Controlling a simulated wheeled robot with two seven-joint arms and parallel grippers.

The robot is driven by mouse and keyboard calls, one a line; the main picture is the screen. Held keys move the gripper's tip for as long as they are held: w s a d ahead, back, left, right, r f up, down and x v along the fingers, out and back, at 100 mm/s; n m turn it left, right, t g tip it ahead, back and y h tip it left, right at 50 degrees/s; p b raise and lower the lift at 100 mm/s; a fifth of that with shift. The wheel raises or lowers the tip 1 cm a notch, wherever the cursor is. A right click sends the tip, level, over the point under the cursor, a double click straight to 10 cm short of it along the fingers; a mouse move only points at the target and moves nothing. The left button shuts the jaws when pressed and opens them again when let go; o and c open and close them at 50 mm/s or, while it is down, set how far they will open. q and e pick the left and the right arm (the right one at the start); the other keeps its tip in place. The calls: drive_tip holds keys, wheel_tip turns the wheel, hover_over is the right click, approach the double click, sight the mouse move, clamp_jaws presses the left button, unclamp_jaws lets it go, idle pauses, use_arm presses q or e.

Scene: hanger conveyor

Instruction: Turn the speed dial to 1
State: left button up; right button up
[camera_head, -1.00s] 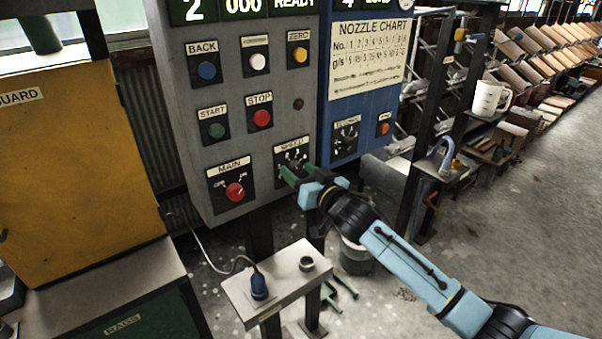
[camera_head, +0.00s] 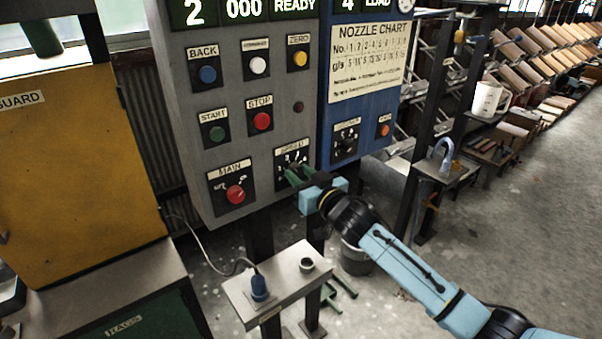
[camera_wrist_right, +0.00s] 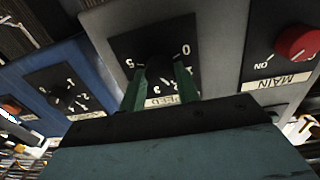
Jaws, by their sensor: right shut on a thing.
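The speed dial (camera_wrist_right: 160,68) is a black knob on a black square plate (camera_head: 292,156) at the lower right of the grey control panel. Its plate carries white numbers from 0 to 5. My right gripper (camera_head: 301,173) has its green fingers at this dial. In the right wrist view the fingers of the right gripper (camera_wrist_right: 160,85) are on either side of the knob, shut on it. The knob's pointer is too dark to read. My left gripper is not in view.
The red main switch (camera_head: 235,194) is left of the dial, with start (camera_head: 217,133) and stop (camera_head: 262,121) buttons above. A blue panel (camera_head: 368,60) with another dial (camera_head: 345,140) adjoins on the right. A small stand (camera_head: 285,284) is below.

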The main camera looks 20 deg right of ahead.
drive_tip(key=n+p, duration=0.1)
drive_tip(key=n, duration=0.2)
drive_tip(key=shift+n+p, duration=0.3)
drive_tip(key=shift+n, duration=1.7)
drive_tip(key=o, duration=1)
drive_tip(key=shift+c, duration=0.2)
drive_tip(key=v, duration=1.3)
drive_tip(key=shift+s+f, duration=0.2)
drive_tip(key=shift+f, duration=0.1)
drive_tip(key=shift+d, duration=0.1)
